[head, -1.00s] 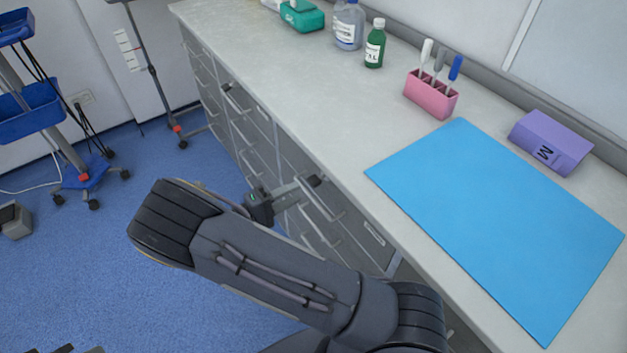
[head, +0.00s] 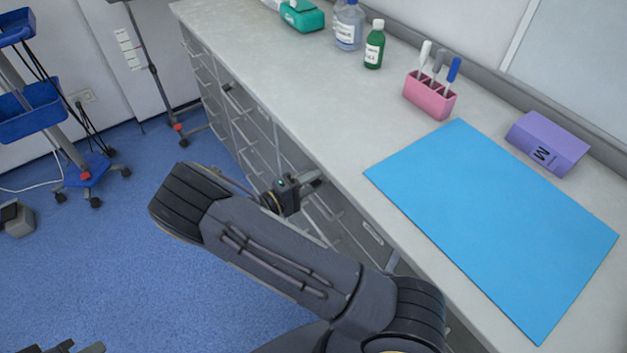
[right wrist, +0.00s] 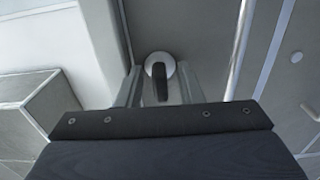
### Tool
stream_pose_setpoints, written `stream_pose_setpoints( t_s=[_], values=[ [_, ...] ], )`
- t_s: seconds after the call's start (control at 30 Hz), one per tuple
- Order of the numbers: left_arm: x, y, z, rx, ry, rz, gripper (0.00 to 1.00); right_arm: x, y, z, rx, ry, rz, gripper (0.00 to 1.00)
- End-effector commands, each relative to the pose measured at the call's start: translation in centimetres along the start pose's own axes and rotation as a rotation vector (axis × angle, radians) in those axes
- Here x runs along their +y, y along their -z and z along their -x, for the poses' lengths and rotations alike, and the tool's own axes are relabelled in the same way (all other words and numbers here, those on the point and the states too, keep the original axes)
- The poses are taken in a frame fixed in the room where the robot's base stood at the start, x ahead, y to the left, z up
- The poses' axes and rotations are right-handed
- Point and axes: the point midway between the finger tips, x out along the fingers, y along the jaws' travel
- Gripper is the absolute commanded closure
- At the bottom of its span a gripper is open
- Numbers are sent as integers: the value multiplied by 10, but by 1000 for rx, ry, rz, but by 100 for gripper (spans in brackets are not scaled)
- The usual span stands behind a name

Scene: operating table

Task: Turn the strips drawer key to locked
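The drawer key shows in the right wrist view as a black upright grip (right wrist: 160,82) in front of a round silver lock plate (right wrist: 158,64) on a grey drawer front. My right gripper (right wrist: 160,88) is open. Its two fingers stand apart to the left and right of the key grip, with a gap on each side. In the head view my right gripper (head: 312,180) is at the drawer fronts below the counter edge, and the key is hidden there. Only a small dark part of my left gripper (head: 75,348) shows at the bottom left edge.
Grey drawers (head: 243,125) with bar handles run below the counter (head: 250,45). On the counter are a blue mat (head: 490,220), a purple box (head: 548,142), a pink holder (head: 430,97) and bottles (head: 374,45). A blue cart (head: 85,170) stands left on open floor.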

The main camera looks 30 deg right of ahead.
Motion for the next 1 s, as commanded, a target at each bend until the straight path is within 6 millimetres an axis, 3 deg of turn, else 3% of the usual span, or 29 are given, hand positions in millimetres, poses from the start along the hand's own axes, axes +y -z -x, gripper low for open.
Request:
stream_pose_setpoints(
  t_s=[0.03,0.23,0.67,1.0],
  values=[
    [0,0,0,0,0,0,100,0,0,0,0,0,0,73],
    [0,0,0,0,0,0,100,0,0,0,0,0,0,100],
    [-1,-1,-1,0,0,0,100,-1,0,0,-1,1,56,100],
    [-2,-3,-5,0,0,0,100,-1,-1,0,-2,2,300,100]
  ],
)
